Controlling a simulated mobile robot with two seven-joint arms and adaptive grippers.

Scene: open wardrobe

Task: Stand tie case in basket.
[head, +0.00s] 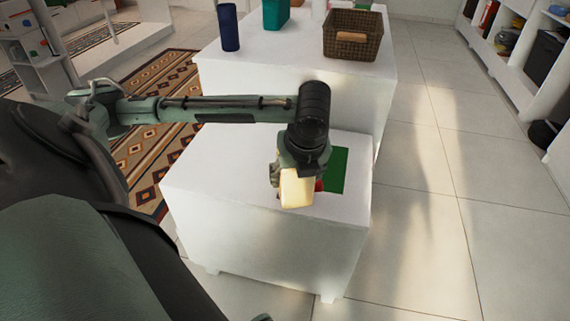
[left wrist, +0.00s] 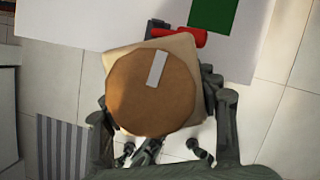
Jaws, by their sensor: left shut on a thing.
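My left gripper (head: 296,176) is shut on a cream case (head: 297,190), which appears to be the tie case. In the left wrist view the case (left wrist: 150,92) shows a round brown end with a pale strip and a cream, squarish part behind it. The gripper fingers (left wrist: 160,108) lie on either side, partly hidden by the case. The gripper and case are over the front white table; whether the case touches it I cannot tell. The brown woven basket (head: 353,50) stands on the rear white table, apart from the gripper. My right gripper is not in view.
A red object (left wrist: 180,36) and a green patch (head: 338,170) are beside the case on the front white table (head: 215,175). A dark blue cylinder (head: 229,28) and a teal container (head: 275,14) stand left of the basket. Tiled floor at right is clear.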

